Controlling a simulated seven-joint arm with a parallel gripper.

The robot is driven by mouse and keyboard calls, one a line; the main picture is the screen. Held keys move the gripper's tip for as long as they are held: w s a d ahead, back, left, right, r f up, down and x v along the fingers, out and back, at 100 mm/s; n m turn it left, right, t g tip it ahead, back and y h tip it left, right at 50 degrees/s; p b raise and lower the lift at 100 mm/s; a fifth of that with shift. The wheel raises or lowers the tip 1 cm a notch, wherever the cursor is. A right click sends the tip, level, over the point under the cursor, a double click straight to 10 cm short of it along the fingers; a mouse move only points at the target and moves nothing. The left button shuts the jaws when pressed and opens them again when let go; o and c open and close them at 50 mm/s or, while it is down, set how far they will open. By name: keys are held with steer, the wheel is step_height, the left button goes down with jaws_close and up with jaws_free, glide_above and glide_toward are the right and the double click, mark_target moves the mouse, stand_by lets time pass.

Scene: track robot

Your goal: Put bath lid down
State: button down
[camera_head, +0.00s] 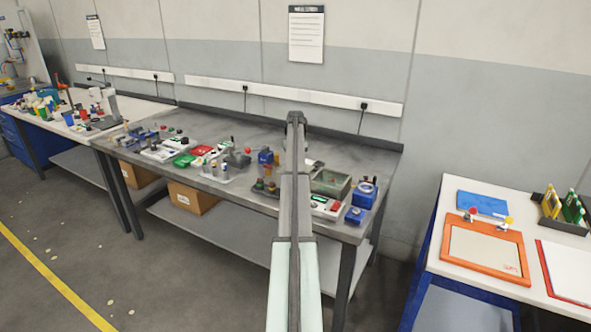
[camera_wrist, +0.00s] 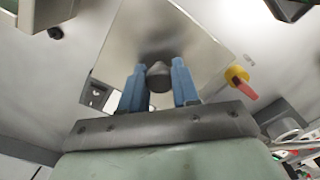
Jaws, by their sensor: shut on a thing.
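The bath lid (camera_wrist: 165,28) is a shiny metal plate with a dark round knob (camera_wrist: 159,76), seen close up in the wrist view. My gripper (camera_wrist: 160,72) has blue fingers, one on each side of the knob, and is shut on it. The wrist view does not clearly show what is under the lid. In the head view my arm hides the gripper, and I cannot make out the lid. A grey-green open-topped box (camera_head: 331,182), which looks like the bath, stands on the grey bench just right of my arm.
The grey bench (camera_head: 262,132) carries several small devices left of my arm. A blue device (camera_head: 364,194) and a white one with a red part (camera_head: 326,206) stand near the box. A yellow-and-red part (camera_wrist: 241,82) shows beside the lid. The bench's back strip is mostly clear.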

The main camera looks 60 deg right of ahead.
steer(key=shift+f, duration=1.35)
steer(key=shift+f, duration=0.15)
steer(key=c, duration=0.8)
jaws_free()
step_height(320, 180, up, 12)
steer(key=shift+r, duration=0.15)
